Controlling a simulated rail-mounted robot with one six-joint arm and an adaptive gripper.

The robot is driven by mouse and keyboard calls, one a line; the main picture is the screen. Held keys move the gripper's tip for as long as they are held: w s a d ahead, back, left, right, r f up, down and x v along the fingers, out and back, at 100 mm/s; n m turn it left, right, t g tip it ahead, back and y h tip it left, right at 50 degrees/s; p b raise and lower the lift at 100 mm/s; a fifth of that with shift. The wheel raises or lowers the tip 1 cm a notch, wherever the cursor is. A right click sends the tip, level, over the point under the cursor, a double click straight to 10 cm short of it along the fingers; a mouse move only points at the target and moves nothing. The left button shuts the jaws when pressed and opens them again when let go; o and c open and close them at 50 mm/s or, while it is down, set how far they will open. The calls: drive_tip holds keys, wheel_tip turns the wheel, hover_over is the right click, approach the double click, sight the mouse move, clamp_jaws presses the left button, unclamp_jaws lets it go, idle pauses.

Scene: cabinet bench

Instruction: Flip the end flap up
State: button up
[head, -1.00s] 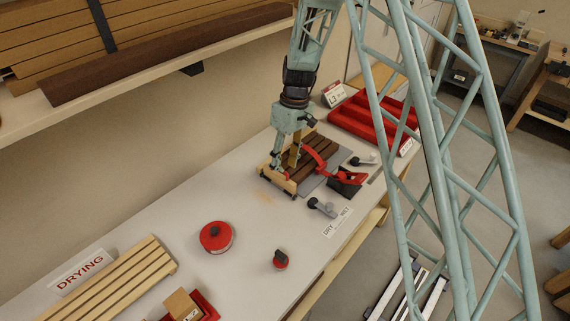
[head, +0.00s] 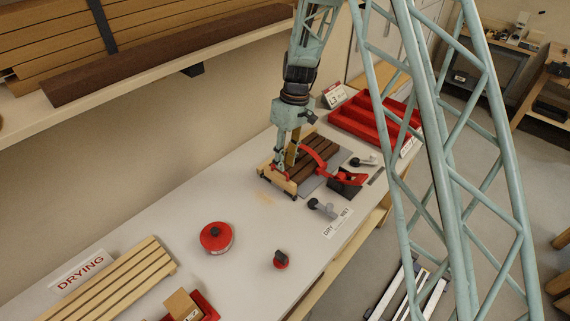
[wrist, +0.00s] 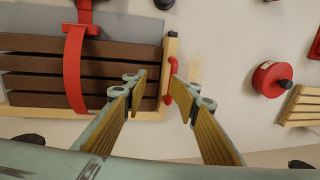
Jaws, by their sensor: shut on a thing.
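The slatted assembly of dark brown boards (head: 318,154) lies on a grey mat on the bench. Its end flap (head: 283,185) is a pale wooden bar at the near-left end, with black feet. In the wrist view the end flap (wrist: 172,48) runs across the board ends and has a red handle (wrist: 180,104). My gripper (head: 283,168) is down at the flap. In the wrist view my gripper (wrist: 160,82) has one finger on each side of the flap and is shut on it near the handle. The exact contact is partly hidden by the fingers.
A red strap (head: 313,155) crosses the boards to a red lever clamp (head: 348,180). A red tray (head: 352,122) stands behind. A pale drying rack (head: 118,280) is at front left. Bench between is clear.

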wheel_tip(320, 180, up, 11)
drive_tip(key=w+d, duration=0.1)
drive_tip(key=shift+w+f, duration=0.15)
idle(0.3)
drive_tip(key=shift+d, duration=0.1)
idle(0.5)
drive_tip(key=s+d+r+m+t+b, duration=0.1)
drive_tip(key=s+d+r+m+b, duration=0.1)
drive_tip(key=s+d+r, duration=0.65)
drive_tip(key=s+d+r+m+t+b, duration=0.25)
drive_tip(key=s+d+r, duration=0.35)
drive_tip(key=s+r, duration=0.6)
drive_tip(key=s+d+m+t+b, duration=0.1)
drive_tip(key=s+d, duration=0.3)
drive_tip(key=s, duration=1)
drive_tip(key=s+d+f+m+t+h+b, duration=0.1)
drive_tip(key=s+d+m+b, duration=0.3)
drive_tip(key=s, duration=0.9)
drive_tip(key=shift+s+d, duration=0.35)
drive_tip(key=shift+m, duration=0.25)
